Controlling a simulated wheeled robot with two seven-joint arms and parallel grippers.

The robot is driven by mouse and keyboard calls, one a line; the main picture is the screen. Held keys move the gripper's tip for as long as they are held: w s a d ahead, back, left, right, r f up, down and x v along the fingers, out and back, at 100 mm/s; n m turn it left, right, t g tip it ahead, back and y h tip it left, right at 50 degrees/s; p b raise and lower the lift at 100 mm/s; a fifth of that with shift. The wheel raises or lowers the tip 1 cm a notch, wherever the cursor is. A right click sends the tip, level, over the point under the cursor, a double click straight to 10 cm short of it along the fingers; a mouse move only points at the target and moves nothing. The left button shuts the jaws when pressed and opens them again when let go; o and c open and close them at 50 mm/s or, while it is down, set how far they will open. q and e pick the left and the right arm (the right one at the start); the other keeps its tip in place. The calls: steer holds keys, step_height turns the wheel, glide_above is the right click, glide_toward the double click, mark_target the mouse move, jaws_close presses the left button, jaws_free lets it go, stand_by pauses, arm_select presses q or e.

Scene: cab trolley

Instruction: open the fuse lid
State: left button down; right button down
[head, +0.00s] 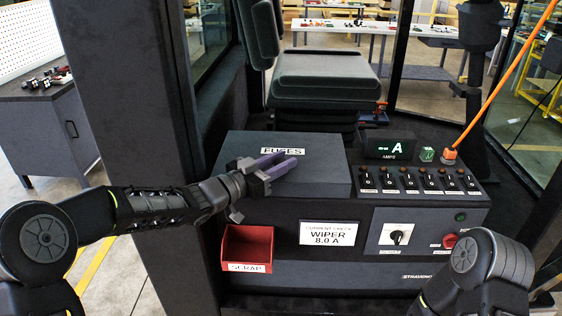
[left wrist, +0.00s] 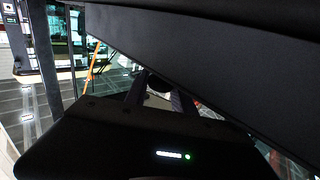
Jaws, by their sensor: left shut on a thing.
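The fuse lid (head: 325,178) is a dark grey slab with a white FUSES label, lying flat on the console and looking closed. My left gripper (head: 280,163) reaches over its front left part, and its purple fingers partly hide the label. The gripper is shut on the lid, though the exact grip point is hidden. In the left wrist view, a dark slab that looks like the lid (left wrist: 230,60) slants across the top right, close to the fingers (left wrist: 152,92). My right arm shows at the lower right of the head view, but its gripper is out of view.
A red SCRAP bin (head: 247,247) hangs below the lid. A WIPER 8.0 A card (head: 328,233) and a rotary knob (head: 396,235) are on the front panel. A switch row (head: 415,182) and an amps display (head: 390,146) stand right of the lid. A seat (head: 327,80) is behind.

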stand_by(0.8)
arm_select(q)
steer(key=shift+w+r, duration=0.15)
steer(key=shift+r, duration=0.7)
steer(key=shift+w+r+n+g+y+p, duration=0.15)
steer(key=shift+r+n+g+y+p, duration=0.15)
steer(key=shift+r+n+g+y, duration=0.15)
